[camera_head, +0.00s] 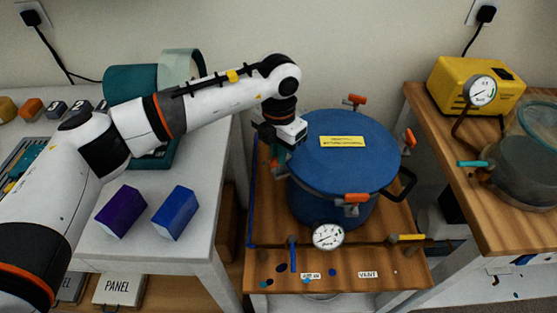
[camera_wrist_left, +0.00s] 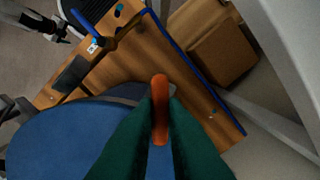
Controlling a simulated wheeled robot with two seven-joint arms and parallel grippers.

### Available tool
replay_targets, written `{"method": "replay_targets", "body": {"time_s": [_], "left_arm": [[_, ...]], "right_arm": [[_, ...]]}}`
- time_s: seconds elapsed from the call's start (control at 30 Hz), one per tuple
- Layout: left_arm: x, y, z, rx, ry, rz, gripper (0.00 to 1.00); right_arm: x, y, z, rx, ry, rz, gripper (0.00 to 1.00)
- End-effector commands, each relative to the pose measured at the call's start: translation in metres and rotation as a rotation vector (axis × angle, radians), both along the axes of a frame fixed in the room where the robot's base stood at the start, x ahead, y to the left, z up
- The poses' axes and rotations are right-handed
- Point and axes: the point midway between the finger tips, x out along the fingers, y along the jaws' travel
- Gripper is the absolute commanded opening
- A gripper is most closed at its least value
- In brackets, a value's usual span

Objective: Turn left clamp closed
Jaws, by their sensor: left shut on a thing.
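The blue pressure pot (camera_head: 345,165) stands on a wooden-topped stand, its lid on and a yellow label on top. My left gripper (camera_head: 280,155) reaches down at the lid's left edge. In the left wrist view its green fingers (camera_wrist_left: 160,130) are shut on the left clamp's orange handle (camera_wrist_left: 160,105), beside the blue lid (camera_wrist_left: 60,140). In the head view this clamp is mostly hidden by my gripper. Other orange-handled clamps show at the lid's back (camera_head: 356,100), right (camera_head: 410,138) and front (camera_head: 357,198). My right gripper is in neither view.
A pressure gauge (camera_head: 328,236) and a pipe with a yellow-handled valve (camera_head: 408,237) sit at the pot's front. A yellow pump (camera_head: 470,88) and a clear chamber (camera_head: 525,160) stand on the right table. Purple (camera_head: 121,210) and blue (camera_head: 175,212) blocks lie on the left table.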

Motion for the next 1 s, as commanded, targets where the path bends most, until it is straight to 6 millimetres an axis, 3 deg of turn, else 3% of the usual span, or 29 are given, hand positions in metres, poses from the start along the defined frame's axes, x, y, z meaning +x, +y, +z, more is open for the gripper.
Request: {"method": "replay_targets", "body": {"time_s": [0.1,0.4,1.0], "left_arm": [[0.001,0.0,-0.004,-0.001,-0.006,-0.103,0.0],[0.001,0.0,-0.002,-0.001,-0.005,-0.321,0.0],[0.0,-0.001,0.002,-0.002,-0.004,-0.459,0.0]], "right_arm": [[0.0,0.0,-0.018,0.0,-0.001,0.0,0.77],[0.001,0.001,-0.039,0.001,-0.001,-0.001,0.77],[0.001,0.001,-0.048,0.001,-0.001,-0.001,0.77]]}}
